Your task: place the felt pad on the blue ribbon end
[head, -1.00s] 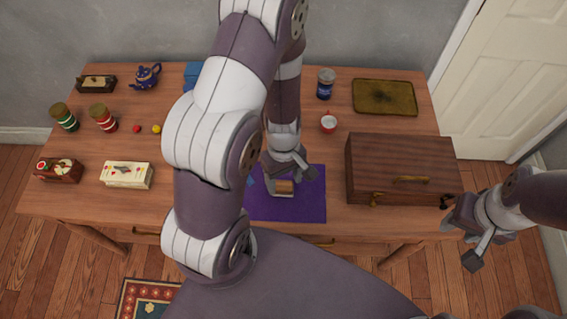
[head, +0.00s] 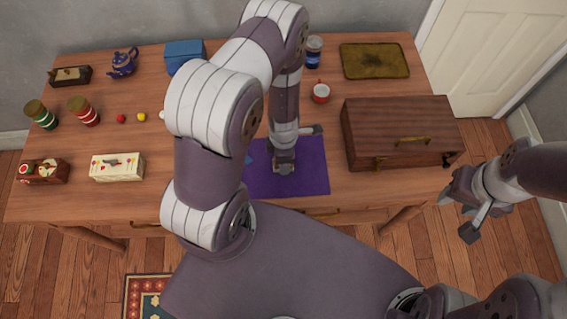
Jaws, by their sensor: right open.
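A small bit of blue (head: 249,160) shows on the purple mat (head: 310,182), just left of my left gripper; it may be the ribbon end, and my arm hides what lies beside it. My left gripper (head: 284,168) points down over the middle of the mat. I cannot see its jaws clearly or anything between them. I cannot make out the felt pad. My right gripper (head: 458,216) is open and empty, off the table's right front corner.
A wooden case (head: 400,120) stands right of the mat. A red and white cup (head: 321,92), a blue jar (head: 313,52) and a dark gold tray (head: 375,60) are behind. A cream box (head: 117,167) and jars are at the left.

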